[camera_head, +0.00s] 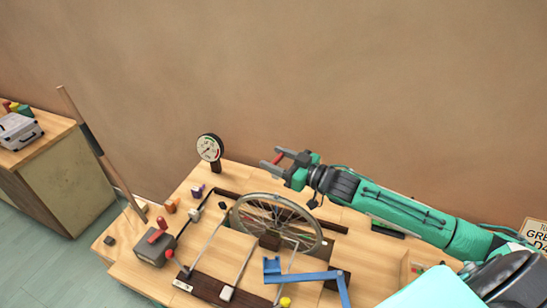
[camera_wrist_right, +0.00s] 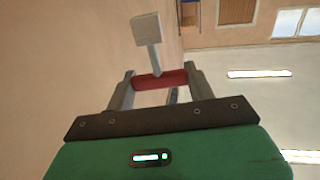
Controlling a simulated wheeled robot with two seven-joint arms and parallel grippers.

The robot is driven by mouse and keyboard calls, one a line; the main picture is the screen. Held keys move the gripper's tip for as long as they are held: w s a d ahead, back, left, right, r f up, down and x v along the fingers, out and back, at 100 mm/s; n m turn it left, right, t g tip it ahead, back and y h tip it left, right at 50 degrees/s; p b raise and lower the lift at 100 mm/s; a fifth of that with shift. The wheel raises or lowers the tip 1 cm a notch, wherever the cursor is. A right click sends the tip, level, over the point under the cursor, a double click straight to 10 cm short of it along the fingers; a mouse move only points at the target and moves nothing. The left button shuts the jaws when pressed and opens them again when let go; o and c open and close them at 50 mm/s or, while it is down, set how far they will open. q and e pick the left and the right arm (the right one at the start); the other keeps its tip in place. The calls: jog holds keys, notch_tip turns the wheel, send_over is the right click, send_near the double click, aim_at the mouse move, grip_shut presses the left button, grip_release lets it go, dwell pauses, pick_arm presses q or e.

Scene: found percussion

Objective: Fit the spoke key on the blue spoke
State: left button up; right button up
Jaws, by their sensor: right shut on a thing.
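My right gripper (camera_head: 275,158) is up in the air behind and above the wheel, against the wall. In the right wrist view it is shut on a red bar with a grey stem and a pale square head, which looks like the spoke key (camera_wrist_right: 161,80). The head points away from the fingers. The spoked wheel (camera_head: 238,220) stands upright in a dark frame on the bench, apart from the gripper. I cannot pick out the blue spoke among its thin spokes. My left gripper is not in view.
A wooden pole (camera_head: 100,150) leans at the left. Clear air surrounds my right gripper.

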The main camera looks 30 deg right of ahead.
jog(key=shift+w+a+p, duration=0.1)
jog(key=shift+w+p, duration=0.05)
jog(key=shift+p, duration=0.25)
notch_tip(320, 180, down, 2)
jog(key=shift+f+b, duration=0.1)
jog(key=shift+b, duration=0.6)
jog(key=shift+f+b, duration=0.9)
jog(key=shift+f, duration=0.95)
jog(key=shift+p, duration=0.7)
jog(key=shift+f+b, duration=0.75)
jog(key=shift+f, duration=0.5)
jog(key=o, duration=1.1)
jog(key=shift+c, duration=0.2)
jog(key=shift+s, duration=0.2)
